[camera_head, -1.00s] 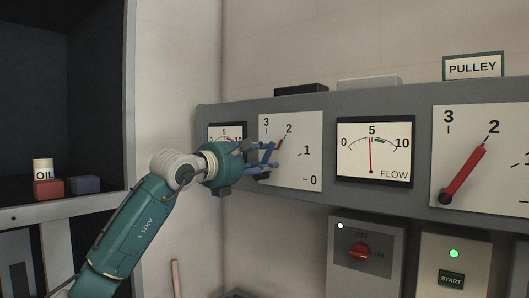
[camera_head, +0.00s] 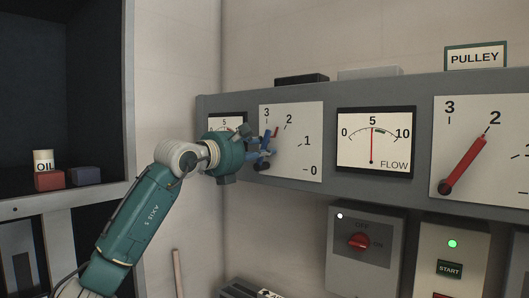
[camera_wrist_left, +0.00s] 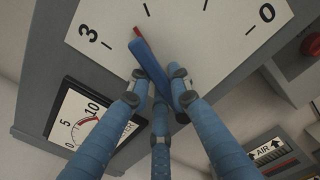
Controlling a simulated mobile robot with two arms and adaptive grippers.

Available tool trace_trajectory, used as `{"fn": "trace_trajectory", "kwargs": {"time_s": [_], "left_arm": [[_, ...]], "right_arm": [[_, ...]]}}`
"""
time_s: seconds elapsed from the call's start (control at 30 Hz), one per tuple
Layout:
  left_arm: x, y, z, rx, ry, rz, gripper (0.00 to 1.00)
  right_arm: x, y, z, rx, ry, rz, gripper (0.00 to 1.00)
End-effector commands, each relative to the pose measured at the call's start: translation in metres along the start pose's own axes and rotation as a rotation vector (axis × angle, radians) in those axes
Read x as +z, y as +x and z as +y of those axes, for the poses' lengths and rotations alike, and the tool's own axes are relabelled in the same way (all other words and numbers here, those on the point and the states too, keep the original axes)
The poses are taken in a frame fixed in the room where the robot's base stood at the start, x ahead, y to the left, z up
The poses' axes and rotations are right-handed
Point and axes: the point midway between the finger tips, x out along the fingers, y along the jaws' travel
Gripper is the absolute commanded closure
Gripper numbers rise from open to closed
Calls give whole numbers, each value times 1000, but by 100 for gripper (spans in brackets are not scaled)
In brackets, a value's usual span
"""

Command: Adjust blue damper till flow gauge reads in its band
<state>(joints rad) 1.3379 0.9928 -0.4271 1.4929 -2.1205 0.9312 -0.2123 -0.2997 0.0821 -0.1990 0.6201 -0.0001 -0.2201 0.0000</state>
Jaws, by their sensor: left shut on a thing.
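The blue damper lever (camera_wrist_left: 150,65) has a red tip (camera_head: 276,131) and turns over a white dial plate (camera_head: 309,157) marked 0 to 3. Its tip points between 2 and 3. My left gripper (camera_head: 263,155) is shut on the lever; its blue fingers (camera_wrist_left: 160,95) close around it in the left wrist view and hide part of it. The flow gauge (camera_head: 360,153) stands right of the dial. Its red needle is almost upright at about 5, just left of the short green band on the scale. My right gripper is in neither view.
A second gauge (camera_head: 226,124) is partly hidden behind my left gripper. A red lever (camera_head: 464,165) under the PULLEY sign (camera_head: 476,57) points near 2. Below are a box with a red knob (camera_head: 358,241) and a START panel (camera_head: 450,268).

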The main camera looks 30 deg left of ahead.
Motion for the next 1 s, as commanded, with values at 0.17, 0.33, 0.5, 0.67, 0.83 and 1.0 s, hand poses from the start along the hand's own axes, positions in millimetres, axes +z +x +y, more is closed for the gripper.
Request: {"fn": "trace_trajectory", "kwargs": {"time_s": [0.17, 0.33, 0.5, 0.67, 0.83, 1.0], "left_arm": [[-2, 0, 9, 1, -173, -2, 100], [-1, 0, 11, 1, -201, -2, 100], [-1, 0, 11, 2, -199, -2, 79], [-1, 0, 11, 1, -198, -2, 60], [-1, 0, 11, 1, -198, -2, 60], [-2, -8, 12, 2, -197, -2, 60]], "right_arm": [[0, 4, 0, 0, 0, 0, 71], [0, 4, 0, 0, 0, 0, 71], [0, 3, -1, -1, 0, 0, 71], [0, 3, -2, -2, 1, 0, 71], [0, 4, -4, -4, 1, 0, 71], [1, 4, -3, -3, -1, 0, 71]]}}
